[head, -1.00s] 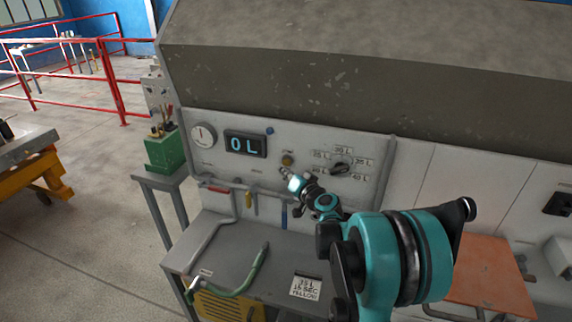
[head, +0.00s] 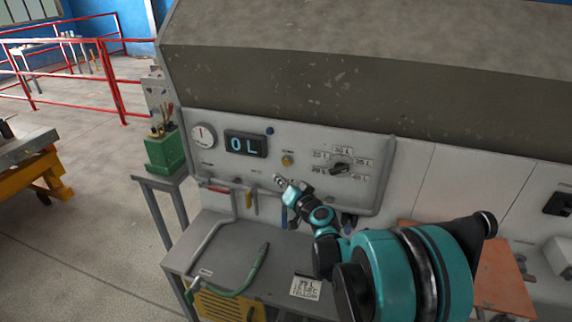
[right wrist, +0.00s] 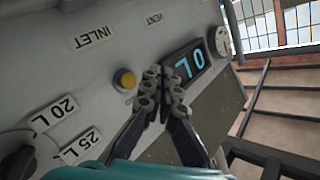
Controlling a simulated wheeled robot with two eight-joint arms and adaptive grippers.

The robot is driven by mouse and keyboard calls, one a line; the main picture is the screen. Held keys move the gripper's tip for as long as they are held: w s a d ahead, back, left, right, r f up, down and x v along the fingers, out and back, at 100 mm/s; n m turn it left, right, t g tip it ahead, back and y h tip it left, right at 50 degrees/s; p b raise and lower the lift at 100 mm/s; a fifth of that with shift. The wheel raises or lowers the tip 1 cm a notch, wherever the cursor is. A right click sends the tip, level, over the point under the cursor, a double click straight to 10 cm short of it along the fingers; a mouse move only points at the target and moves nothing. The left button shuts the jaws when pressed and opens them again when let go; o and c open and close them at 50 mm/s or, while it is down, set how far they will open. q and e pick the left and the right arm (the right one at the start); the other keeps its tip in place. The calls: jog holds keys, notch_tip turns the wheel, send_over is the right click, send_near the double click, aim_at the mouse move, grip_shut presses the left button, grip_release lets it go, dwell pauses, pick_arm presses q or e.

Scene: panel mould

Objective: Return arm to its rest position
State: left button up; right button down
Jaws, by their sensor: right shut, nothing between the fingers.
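My right gripper (head: 279,181) is in front of the white control panel (head: 215,172), just below and left of the yellow button (head: 287,160). In the right wrist view its two fingers (right wrist: 163,82) are together with nothing between them, and the yellow button (right wrist: 125,80) shows beside the tips. I cannot tell the exact gap to the panel. My right arm reaches in from the lower right. My left gripper is not in view.
The panel carries a round gauge (head: 203,136), a display (head: 246,144) reading 0 L and a black selector knob (head: 341,168) among litre labels. Below are a green-handled hose (head: 252,275), a grey shelf (head: 226,250) and a note card (head: 305,286). A green box (head: 165,150) stands left.

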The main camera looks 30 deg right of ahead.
jog(key=shift+a, duration=0.1)
dwell(0.3)
jog(key=s+a+f+n+g+y+b, duration=0.25)
jog(key=s+a, duration=0.25)
jog(key=a, duration=0.3)
jog(key=s+a+f+n+g+y+b, duration=0.1)
jog(key=s+a+f+n+g+b, duration=0.2)
jog(key=a, duration=0.6)
jog(key=s+a+f+n+g+h+b, duration=0.1)
jog(key=s+f+g, duration=0.1)
jog(key=s+f, duration=0.3)
jog(key=s+a+f+n+g+h+b, duration=0.1)
jog(key=s+f, duration=0.4)
jog(key=s, duration=0.8)
jog(key=shift+s+a+f+n+g, duration=0.15)
jog(key=shift+s+a+n+g, duration=0.25)
jog(key=shift+a, duration=0.25)
